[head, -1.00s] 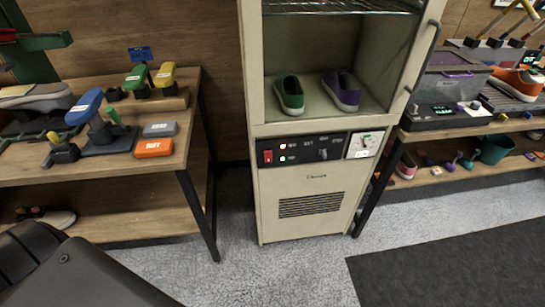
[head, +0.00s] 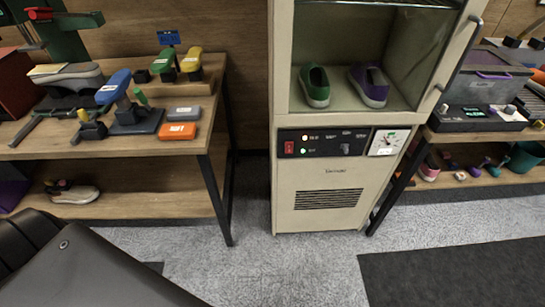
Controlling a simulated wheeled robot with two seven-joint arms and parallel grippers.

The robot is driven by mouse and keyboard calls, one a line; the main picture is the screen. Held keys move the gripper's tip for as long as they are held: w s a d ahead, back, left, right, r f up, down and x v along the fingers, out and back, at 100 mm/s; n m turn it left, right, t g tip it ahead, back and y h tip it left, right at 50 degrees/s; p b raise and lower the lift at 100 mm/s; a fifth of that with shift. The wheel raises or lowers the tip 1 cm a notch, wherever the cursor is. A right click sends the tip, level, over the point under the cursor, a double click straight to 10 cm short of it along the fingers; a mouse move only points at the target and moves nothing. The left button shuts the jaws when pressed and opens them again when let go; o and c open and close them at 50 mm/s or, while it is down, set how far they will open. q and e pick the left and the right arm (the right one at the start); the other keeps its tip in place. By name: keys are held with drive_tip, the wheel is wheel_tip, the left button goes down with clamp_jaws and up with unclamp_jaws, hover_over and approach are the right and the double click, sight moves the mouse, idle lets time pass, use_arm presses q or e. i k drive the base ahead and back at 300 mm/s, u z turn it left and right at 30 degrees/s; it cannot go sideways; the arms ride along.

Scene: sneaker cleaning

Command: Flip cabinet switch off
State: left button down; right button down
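A tall beige cabinet (head: 283,203) stands in the middle of the head view. Its black control panel (head: 327,137) sits below the open compartment. A red rocker switch (head: 289,148) is at the panel's left end. Beside it are two small lights, the upper one whitish-red and the lower one green. A black knob and a white dial (head: 388,142) are further right. Which way the switch is tipped is too small to tell. A green shoe (head: 315,86) and a purple shoe (head: 370,85) stand in the compartment. Neither of my grippers is in view.
A wooden table (head: 120,149) with brushes, blocks and a shoe stands on the left. Another table (head: 470,134) with a grey machine and small items stands on the right. Grey carpet in front of the cabinet is clear, with a dark mat (head: 460,270) at right.

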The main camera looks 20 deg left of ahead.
sight(288, 145)
drive_tip(key=u, duration=1.05)
drive_tip(key=k, duration=0.9)
drive_tip(key=z, duration=1.35)
drive_tip(key=i, duration=0.5)
drive_tip(key=z, duration=0.05)
